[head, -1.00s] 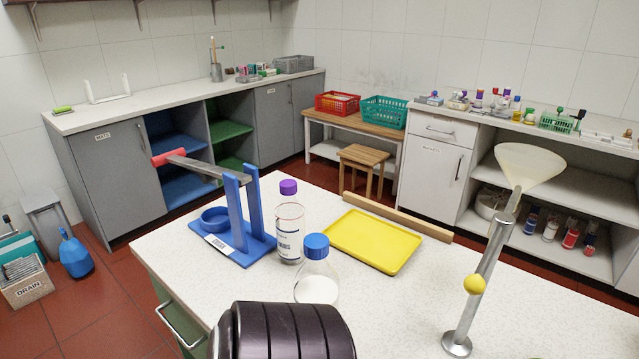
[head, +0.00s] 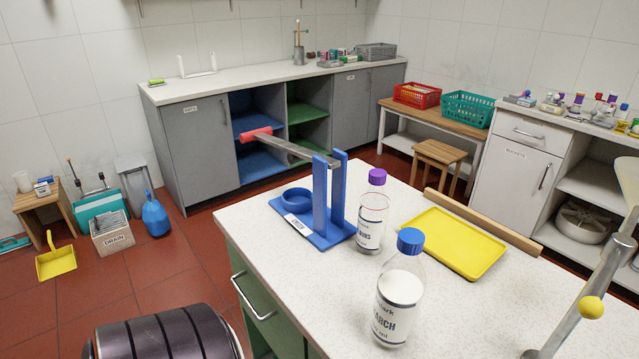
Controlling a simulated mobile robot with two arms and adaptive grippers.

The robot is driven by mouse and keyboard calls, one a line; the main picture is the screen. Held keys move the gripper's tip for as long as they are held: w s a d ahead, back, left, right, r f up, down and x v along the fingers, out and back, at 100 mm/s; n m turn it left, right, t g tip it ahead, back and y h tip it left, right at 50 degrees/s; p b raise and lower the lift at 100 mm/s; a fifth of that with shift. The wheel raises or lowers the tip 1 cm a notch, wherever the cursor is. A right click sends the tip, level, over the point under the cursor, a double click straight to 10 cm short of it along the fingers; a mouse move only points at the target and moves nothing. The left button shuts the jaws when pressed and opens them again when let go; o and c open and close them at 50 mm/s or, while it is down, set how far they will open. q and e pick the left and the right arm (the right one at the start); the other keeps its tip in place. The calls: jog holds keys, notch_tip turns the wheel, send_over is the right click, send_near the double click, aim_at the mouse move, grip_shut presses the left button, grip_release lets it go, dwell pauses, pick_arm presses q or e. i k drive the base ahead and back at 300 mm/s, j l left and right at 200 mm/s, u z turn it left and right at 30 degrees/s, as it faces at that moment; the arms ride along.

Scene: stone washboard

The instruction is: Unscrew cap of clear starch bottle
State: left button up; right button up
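The clear starch bottle (head: 399,303) stands upright near the front of the white speckled table, with white content and a label ending in "ARCH". Its blue cap (head: 410,241) sits on its neck. Neither of my grippers shows in the head view. A dark ribbed part of mine is at the bottom left, clear of the bottles.
A blue stand with a lever (head: 322,205) is left of the bottles. A yellow tray (head: 452,242) and a wooden bar (head: 484,221) lie behind to the right. A metal stand with a yellow knob (head: 591,307) is at the right.

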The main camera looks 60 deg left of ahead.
aim_at(401, 282)
jog(key=k+u, duration=0.1)
jog(key=u, duration=1)
